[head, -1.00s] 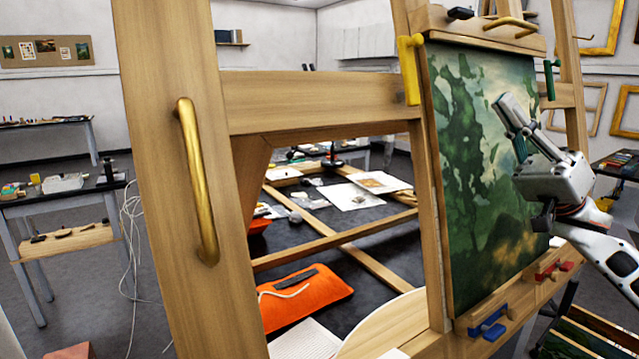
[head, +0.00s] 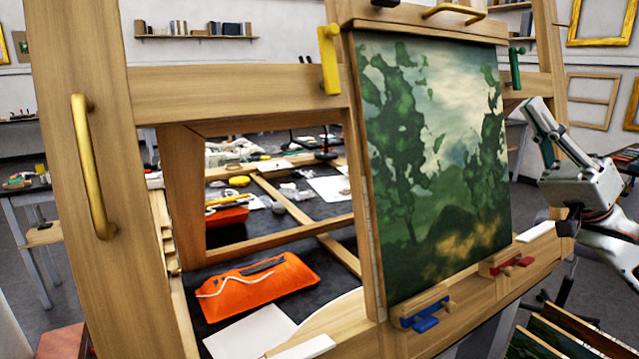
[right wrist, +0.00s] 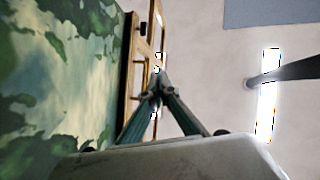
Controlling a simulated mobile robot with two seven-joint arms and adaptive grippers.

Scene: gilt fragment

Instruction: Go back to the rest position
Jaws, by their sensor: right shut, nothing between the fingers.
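My right gripper (head: 560,135) is at the right side of the head view, in front of and to the right of the painting's right edge. Its fingers point up and to the left. It is shut and holds nothing; in the right wrist view its green-padded fingers (right wrist: 158,85) meet at the tips. It looks apart from the painting. The green landscape painting (head: 440,170) stands on a wooden easel, and part of it shows at the left of the right wrist view (right wrist: 50,70). My left gripper is not in view.
A wooden frame post with a brass handle (head: 92,165) stands at the left. A yellow clamp (head: 328,60) and a green clamp (head: 515,68) sit at the painting's upper edges. Blue (head: 426,324) and red (head: 525,262) pieces are on the lower ledge. An orange pouch (head: 260,283) lies behind.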

